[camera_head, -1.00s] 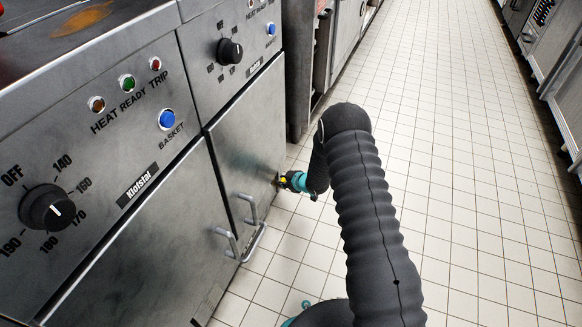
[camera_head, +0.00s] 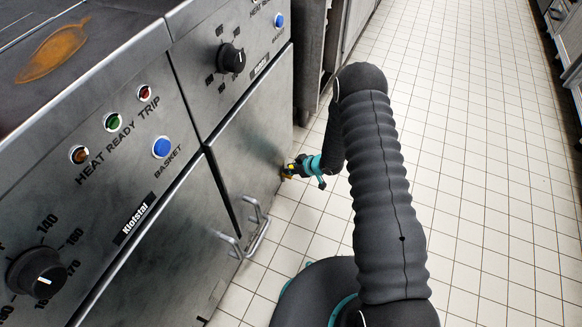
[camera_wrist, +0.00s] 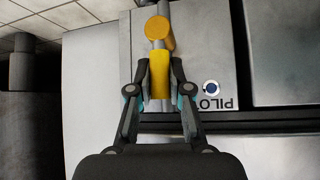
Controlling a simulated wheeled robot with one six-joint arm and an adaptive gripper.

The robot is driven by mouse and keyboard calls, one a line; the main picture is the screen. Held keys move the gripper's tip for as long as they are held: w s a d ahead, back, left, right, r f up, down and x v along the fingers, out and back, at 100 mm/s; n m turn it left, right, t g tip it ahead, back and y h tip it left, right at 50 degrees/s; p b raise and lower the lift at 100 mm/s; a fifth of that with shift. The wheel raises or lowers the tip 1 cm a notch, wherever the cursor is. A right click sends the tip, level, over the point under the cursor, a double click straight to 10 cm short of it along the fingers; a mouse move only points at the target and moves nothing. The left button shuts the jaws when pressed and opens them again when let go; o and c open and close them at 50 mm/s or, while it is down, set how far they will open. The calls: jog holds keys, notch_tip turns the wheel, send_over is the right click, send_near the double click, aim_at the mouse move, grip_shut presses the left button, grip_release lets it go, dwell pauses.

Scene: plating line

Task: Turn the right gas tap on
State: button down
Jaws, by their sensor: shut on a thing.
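The gas tap has a yellow lever (camera_wrist: 159,75) with a round yellow hub (camera_wrist: 159,33) on a grey pipe, seen in the wrist view. My gripper (camera_wrist: 160,88) is shut on the lever, with one finger on each side of it. The lever points from the hub straight toward my gripper, in line with the pipe in that view. In the head view my gripper (camera_head: 289,171) is at the right edge of the farther fryer's door, and only a small bit of yellow shows there.
A round button marked PILOT (camera_wrist: 211,87) is right of the lever in the wrist view. Two steel fryers with knobs (camera_head: 231,58) and grey door handles (camera_head: 254,222) stand at left in the head view. Tiled floor (camera_head: 470,150) at right is clear.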

jog(key=shift+f, duration=0.1)
jog(key=c, duration=1.1)
grip_release()
jog(key=shift+a, duration=0.1)
jog(key=v, duration=1.2)
